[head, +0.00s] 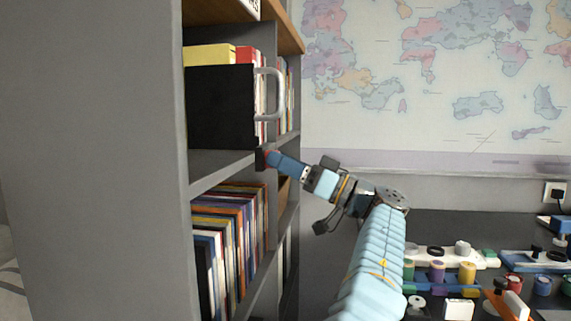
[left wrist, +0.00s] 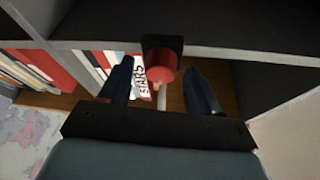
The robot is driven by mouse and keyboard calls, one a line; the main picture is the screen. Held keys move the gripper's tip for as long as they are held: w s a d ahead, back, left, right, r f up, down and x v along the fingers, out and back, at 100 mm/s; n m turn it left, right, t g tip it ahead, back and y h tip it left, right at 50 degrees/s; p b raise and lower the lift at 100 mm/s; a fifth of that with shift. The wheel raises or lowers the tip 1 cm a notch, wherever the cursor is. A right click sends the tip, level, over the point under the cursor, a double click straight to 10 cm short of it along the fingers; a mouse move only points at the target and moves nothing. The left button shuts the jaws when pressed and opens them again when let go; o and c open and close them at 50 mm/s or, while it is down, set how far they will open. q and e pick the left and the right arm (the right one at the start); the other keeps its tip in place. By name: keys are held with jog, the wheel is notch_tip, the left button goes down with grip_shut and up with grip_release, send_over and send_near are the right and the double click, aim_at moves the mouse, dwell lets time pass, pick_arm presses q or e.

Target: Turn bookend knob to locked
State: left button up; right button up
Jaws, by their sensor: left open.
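The knob (left wrist: 162,80) is a red cylinder on a black square mount (left wrist: 162,44) at the front edge of a shelf. In the left wrist view it sits between the two dark blue fingers of my left gripper (left wrist: 159,85), which are apart, one on each side. A pale pointer or stem (left wrist: 162,100) shows below it. I cannot tell whether the fingers touch the knob. In the head view my left gripper (head: 273,159) reaches the shelf edge, where the black mount (head: 261,158) shows and the knob is mostly hidden. My right gripper is not in view.
The grey bookcase (head: 110,150) fills the left. A black panel (head: 222,108) with a grey handle (head: 270,95) stands above the knob, with books (head: 230,240) below. A dark desk (head: 450,225) with several small items lies right, under a wall map (head: 440,80).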

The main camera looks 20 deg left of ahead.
pick_arm(q)
jog(key=c, duration=1)
jog(key=shift+c, duration=0.2)
jog(key=shift+m, duration=0.5)
jog(key=shift+s+r+m+t+h+p, duration=0.15)
jog(key=shift+m+t+h+p, duration=1.05)
jog(key=shift+m, duration=2.05)
jog(key=shift+r+m+t+h+p, duration=0.15)
jog(key=shift+m+t+h+p, duration=0.5)
jog(key=shift+m+p, duration=1.85)
jog(key=shift+s+r+m+t+h+p, duration=0.15)
jog(key=shift+m+t+h+p, duration=0.6)
jog(key=shift+m, duration=3.3)
jog(key=shift+h, duration=0.3)
